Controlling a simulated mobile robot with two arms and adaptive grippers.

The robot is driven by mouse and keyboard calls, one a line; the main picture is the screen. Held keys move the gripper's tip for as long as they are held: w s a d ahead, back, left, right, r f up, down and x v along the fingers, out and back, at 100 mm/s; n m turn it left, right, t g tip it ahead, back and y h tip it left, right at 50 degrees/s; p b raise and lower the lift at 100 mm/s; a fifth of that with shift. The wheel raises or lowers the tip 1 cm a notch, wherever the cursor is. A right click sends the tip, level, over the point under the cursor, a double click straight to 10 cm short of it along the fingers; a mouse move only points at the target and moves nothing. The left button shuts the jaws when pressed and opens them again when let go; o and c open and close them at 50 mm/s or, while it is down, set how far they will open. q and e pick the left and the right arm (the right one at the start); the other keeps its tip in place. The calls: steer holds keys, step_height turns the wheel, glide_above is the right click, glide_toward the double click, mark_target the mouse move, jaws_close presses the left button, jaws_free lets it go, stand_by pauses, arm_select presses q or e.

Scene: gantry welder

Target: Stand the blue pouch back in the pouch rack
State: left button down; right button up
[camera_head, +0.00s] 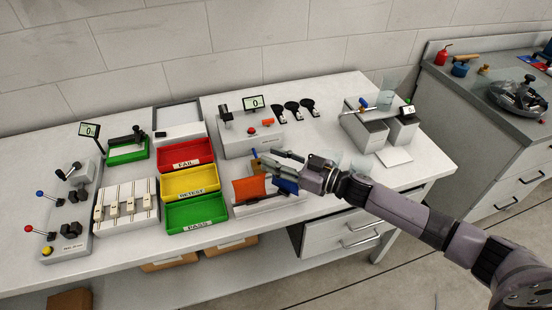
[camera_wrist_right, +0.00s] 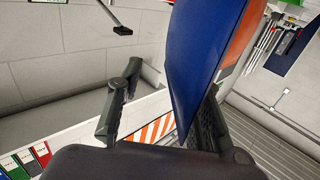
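The pouch rack (camera_head: 270,204) stands near the front edge of the bench, right of the green tray. An orange pouch (camera_head: 249,189) stands in its left part. The blue pouch (camera_head: 286,186) shows at the right part, partly hidden below my right gripper (camera_head: 266,163). In the right wrist view the blue pouch (camera_wrist_right: 205,50) is large and tilted, close along one finger. A clear gap separates it from the other finger, so the gripper (camera_wrist_right: 165,100) looks open. Whether the pouch touches the near finger I cannot tell. My left gripper is not in view.
Red (camera_head: 187,154), yellow (camera_head: 189,181) and green (camera_head: 196,211) trays stand left of the rack. A grey device (camera_head: 250,140) with a red button sits behind it. A scale (camera_head: 372,130) with glassware stands to the right. Some bare bench lies right of my gripper.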

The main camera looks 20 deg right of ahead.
steer(key=b+v, duration=0.2)
steer(key=v, duration=1)
steer(key=shift+r, duration=0.1)
stand_by(0.4)
